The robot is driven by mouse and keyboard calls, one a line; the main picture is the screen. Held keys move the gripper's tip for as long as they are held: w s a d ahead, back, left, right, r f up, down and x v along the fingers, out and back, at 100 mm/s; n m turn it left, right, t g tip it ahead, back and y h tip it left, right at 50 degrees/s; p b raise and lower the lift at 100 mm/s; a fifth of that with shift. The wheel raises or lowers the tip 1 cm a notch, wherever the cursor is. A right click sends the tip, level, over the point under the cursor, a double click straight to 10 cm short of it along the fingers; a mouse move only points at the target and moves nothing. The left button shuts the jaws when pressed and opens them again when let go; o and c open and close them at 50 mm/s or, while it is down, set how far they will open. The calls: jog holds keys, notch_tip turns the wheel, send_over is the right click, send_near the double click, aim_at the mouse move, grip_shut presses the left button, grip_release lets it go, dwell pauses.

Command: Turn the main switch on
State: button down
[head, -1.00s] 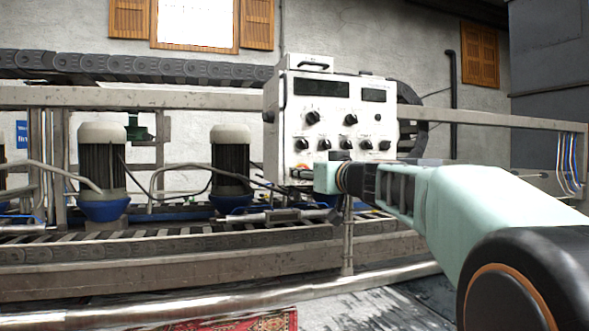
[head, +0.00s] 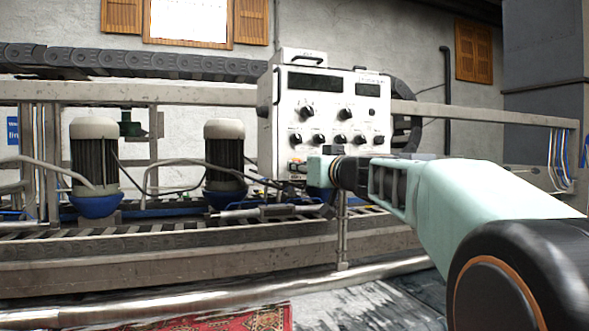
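A white control box (head: 345,90) stands on the machine frame, with two dark displays at the top and several black knobs below. A small red or orange part, perhaps the main switch (head: 294,166), shows at the box's lower left corner; it is too small to be sure. My gripper (head: 300,168) reaches in from the right, with its tip at this lower left corner. My pale green gripper body hides part of the box's lower edge. I cannot tell whether the fingers are open or shut, or whether they touch the part.
A conveyor frame (head: 180,262) runs across the view behind and below the box. Two motors with blue bases (head: 95,160) (head: 224,158) stand left of it. A red patterned rug (head: 255,320) lies low at the front. A dark cabinet (head: 545,75) stands at the right.

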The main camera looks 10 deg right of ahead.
jog(key=shift+f, duration=0.15)
jog(key=shift+m+t+h+b, duration=0.25)
jog(key=shift+m+b, duration=1.75)
jog(key=shift+m, duration=2)
jog(key=shift+m+t+h+b, duration=0.25)
jog(key=shift+m+b, duration=1.75)
jog(key=shift+m, duration=2.3)
jog(key=c, duration=1.7)
grip_release()
jog(key=shift+o, duration=0.2)
